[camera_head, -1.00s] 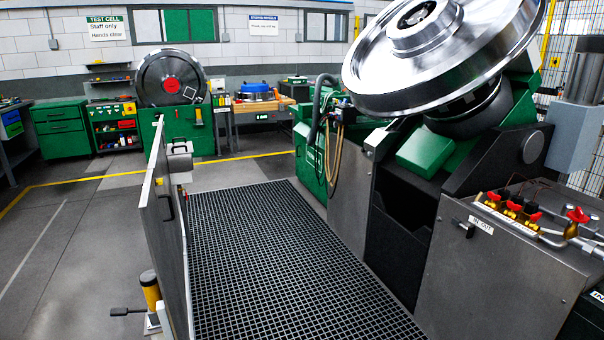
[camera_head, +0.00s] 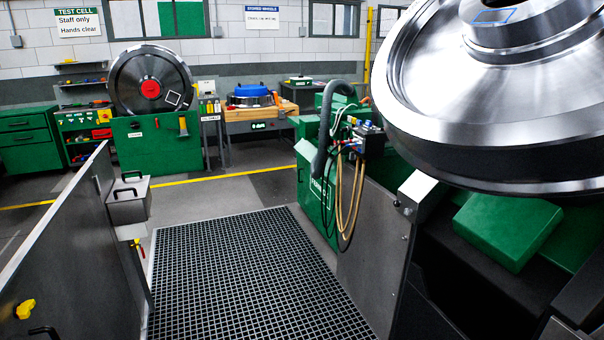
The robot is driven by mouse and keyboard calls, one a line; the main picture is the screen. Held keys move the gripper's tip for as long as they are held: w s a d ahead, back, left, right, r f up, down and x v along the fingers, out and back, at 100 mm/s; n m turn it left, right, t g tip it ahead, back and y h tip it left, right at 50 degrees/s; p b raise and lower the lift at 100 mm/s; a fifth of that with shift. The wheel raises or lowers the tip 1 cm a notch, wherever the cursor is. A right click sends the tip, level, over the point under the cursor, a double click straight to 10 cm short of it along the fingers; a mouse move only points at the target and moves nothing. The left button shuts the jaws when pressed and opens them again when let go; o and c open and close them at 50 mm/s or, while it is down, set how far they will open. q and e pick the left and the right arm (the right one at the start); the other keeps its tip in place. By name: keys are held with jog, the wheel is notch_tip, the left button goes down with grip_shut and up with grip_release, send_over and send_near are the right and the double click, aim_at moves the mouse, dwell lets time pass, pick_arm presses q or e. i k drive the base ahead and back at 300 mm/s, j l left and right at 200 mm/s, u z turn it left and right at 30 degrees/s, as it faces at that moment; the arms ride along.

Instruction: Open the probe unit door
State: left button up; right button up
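A green cabinet (camera_head: 314,190) with a grey hose (camera_head: 322,135) and looped tan cables (camera_head: 351,195) stands ahead, right of centre. It may be the probe unit, but no readable label confirms this. I cannot make out an open door on it. A flat grey metal panel (camera_head: 372,255) stands upright in front of it, with a small knob at its upper right corner. Neither of my grippers is in view.
A black floor grating (camera_head: 245,270) lies clear ahead. A grey wall panel (camera_head: 60,235) with a yellow knob (camera_head: 25,309) and a grey box (camera_head: 128,204) bounds it on the left. A large tilted steel wheel (camera_head: 480,100) overhangs the right.

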aim_at(311, 187)
jog(key=i+j+u, duration=0.15)
jog(key=i+u, duration=0.2)
jog(key=i, duration=0.8)
jog(key=i+l+u, duration=0.15)
jog(key=i+u, duration=0.2)
jog(key=i, duration=0.8)
jog(key=i+z, duration=0.15)
jog(key=i, duration=1)
jog(key=i+z, duration=0.1)
jog(key=i, duration=1.05)
jog(key=i+z, duration=0.15)
jog(key=i, duration=0.35)
jog(key=i+j+z, duration=0.15)
jog(key=i, duration=0.4)
jog(key=i+j+z, duration=0.2)
jog(key=i, duration=0.3)
